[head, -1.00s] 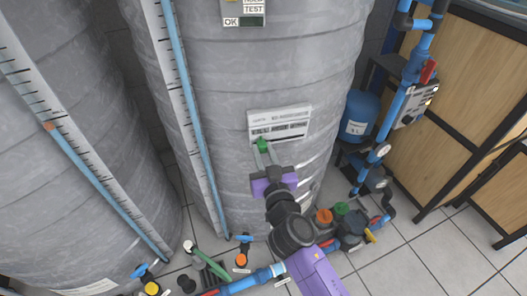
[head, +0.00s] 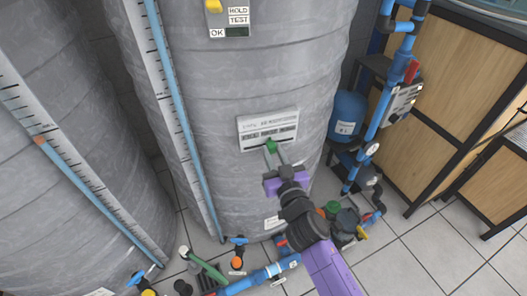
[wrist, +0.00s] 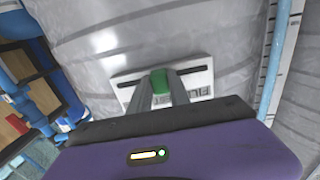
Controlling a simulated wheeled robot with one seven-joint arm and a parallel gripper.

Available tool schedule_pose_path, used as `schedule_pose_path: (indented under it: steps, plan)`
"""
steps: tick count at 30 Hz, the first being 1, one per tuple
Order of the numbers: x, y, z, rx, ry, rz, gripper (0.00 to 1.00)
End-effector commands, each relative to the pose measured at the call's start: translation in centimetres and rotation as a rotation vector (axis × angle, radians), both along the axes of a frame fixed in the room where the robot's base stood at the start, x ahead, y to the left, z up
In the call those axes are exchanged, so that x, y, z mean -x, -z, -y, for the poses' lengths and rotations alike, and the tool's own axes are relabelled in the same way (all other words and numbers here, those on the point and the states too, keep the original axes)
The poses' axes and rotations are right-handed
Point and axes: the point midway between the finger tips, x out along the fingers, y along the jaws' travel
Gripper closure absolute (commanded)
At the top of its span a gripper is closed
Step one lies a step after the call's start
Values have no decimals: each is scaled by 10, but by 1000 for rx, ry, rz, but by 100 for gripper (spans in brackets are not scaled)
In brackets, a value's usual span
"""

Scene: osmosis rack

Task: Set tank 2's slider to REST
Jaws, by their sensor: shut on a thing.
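A white slider panel (head: 250,126) is fixed low on the front of the large grey tank (head: 250,70) in the middle of the head view. Its green slider knob (head: 271,146) stands near the middle of the slot. My gripper (head: 274,155) is shut on the knob, its fingers reaching up from below. In the wrist view the green knob (wrist: 159,80) sits between the fingertips of my gripper (wrist: 160,92), in front of the panel (wrist: 200,82). The fingers and knob hide part of the panel's lettering. I cannot read clearly which mark the knob is at.
Blue pipes and valves (head: 265,273) run along the floor below the tank. A second grey tank (head: 60,110) stands at the left. A blue vessel (head: 348,112) and wooden cabinets (head: 450,100) are at the right. Above is a panel with a yellow knob (head: 213,6).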

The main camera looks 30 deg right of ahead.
Motion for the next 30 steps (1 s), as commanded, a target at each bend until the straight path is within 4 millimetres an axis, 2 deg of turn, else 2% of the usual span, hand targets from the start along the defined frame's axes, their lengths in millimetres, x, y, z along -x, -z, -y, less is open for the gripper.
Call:
schedule_pose_path:
  steps: [6,7,10,22,30]
  plan:
    - [0,0,-1,0,-1,1,100]
    - [0,0,-1,0,-1,1,75]
    - [0,0,-1,0,-1,1,56]
    - [5,1,-2,0,-1,1,55]
    - [43,4,-7,0,-1,-1,55]
